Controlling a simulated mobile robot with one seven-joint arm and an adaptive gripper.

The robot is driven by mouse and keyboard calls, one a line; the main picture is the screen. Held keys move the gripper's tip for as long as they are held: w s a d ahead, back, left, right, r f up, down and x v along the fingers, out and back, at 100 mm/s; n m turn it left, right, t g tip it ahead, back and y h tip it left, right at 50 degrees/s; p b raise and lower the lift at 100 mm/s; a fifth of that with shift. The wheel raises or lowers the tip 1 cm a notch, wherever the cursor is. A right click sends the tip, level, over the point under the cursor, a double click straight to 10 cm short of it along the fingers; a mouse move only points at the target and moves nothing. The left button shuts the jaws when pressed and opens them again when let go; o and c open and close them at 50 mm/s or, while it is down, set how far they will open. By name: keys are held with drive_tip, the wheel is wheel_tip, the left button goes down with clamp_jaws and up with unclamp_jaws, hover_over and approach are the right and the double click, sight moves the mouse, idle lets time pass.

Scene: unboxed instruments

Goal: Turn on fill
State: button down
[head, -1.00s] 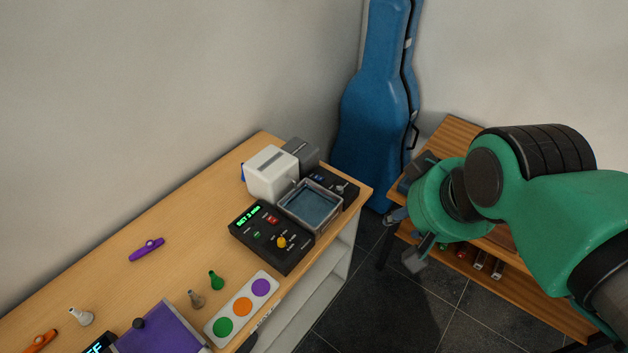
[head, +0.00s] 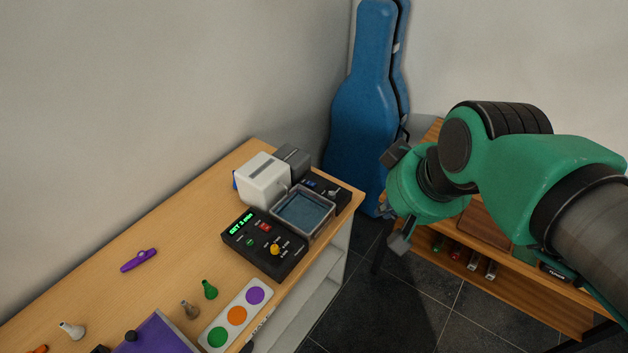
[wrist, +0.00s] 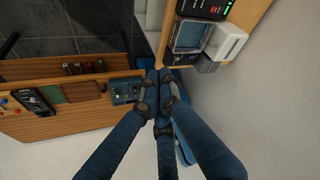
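The machine on the table has a black control box (head: 263,262) with a lit green display, a red switch (head: 265,227), a green button (head: 250,241) and a yellow knob (head: 275,249). Behind it is a basin with bluish liquid (head: 303,212). A second black panel (head: 337,199) beyond the basin has a blue switch (head: 310,183) and a small knob. I cannot read which control is fill. In the wrist view, the basin (wrist: 188,35) is at top right.
A blue instrument case (head: 362,130) leans in the corner. A wooden shelf (head: 490,222) stands right of the table, with a knobbed device (wrist: 125,91) on it. Dark floor lies between.

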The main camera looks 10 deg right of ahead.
drive_tip(key=w+a+f+n+y, duration=0.2)
drive_tip(key=w+f, duration=0.1)
drive_tip(key=w, duration=0.7)
drive_tip(key=w+a+f+n+y, duration=0.1)
drive_tip(key=w+a+f+n, duration=0.2)
drive_tip(key=w, duration=0.7)
drive_tip(key=w+d+f+n+y+b, duration=0.1)
drive_tip(key=w+d+f+n, duration=0.1)
drive_tip(key=w+f, duration=1.1)
drive_tip(key=w, duration=0.2)
drive_tip(key=shift+w+f+n+y, duration=0.3)
drive_tip(key=shift+w+f+n, duration=0.1)
drive_tip(key=b, duration=0.1)
hover_over(309, 184)
drive_tip(key=s+d, duration=0.1)
drive_tip(key=f, duration=0.9)
drive_tip(key=shift+s+d+f, duration=0.2)
drive_tip(key=shift+f, duration=0.05)
drive_tip(key=shift+s+d+f, duration=0.1)
drive_tip(key=shift+d+f, duration=0.05)
drive_tip(key=shift+f, duration=1)
drive_tip(key=shift+f+b, duration=0.15)
drive_tip(key=shift+b, duration=0.55)
drive_tip(key=shift+s+f+b, duration=0.1)
drive_tip(key=shift+f+b, duration=0.2)
drive_tip(key=shift+b, duration=0.85)
